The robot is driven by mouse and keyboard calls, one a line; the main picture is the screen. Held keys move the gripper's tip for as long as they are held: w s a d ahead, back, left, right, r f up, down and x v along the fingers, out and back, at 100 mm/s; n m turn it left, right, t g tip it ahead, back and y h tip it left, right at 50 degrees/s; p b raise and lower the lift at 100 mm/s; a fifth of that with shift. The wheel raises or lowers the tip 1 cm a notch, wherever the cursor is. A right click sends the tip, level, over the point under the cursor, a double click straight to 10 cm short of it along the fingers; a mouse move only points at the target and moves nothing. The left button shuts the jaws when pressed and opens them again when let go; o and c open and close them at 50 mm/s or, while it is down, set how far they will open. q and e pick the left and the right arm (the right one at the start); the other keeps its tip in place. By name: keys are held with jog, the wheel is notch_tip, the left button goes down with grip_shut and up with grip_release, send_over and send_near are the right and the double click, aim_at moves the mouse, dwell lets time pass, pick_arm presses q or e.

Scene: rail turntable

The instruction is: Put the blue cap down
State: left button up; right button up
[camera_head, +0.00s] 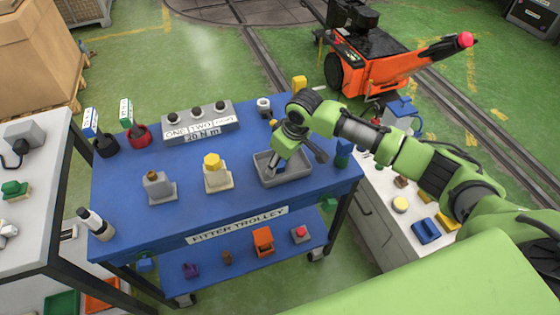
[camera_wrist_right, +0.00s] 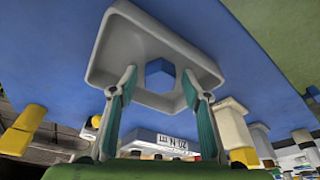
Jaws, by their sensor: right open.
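The blue cap (camera_wrist_right: 160,75) is a small faceted block in the right wrist view. It lies inside the grey tray (camera_wrist_right: 108,42), apart from the tray's walls. The tray (camera_head: 300,176) stands on the right part of the blue trolley top in the head view. My right gripper (camera_head: 281,165) reaches down into the tray and largely hides the cap there. In the wrist view my right gripper (camera_wrist_right: 158,88) is open, with one finger on each side of the cap and gaps between. My left gripper is not in view.
On the trolley top (camera_head: 130,200) stand a yellow-capped block (camera_head: 213,173), a grey block (camera_head: 158,187), a labelled stand (camera_head: 200,122) and red (camera_head: 138,135) and black cups (camera_head: 106,147). The trolley's front middle is clear.

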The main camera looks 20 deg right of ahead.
jog(key=shift+r, duration=0.1)
jog(key=b+v, duration=0.1)
jog(key=v, duration=1.1)
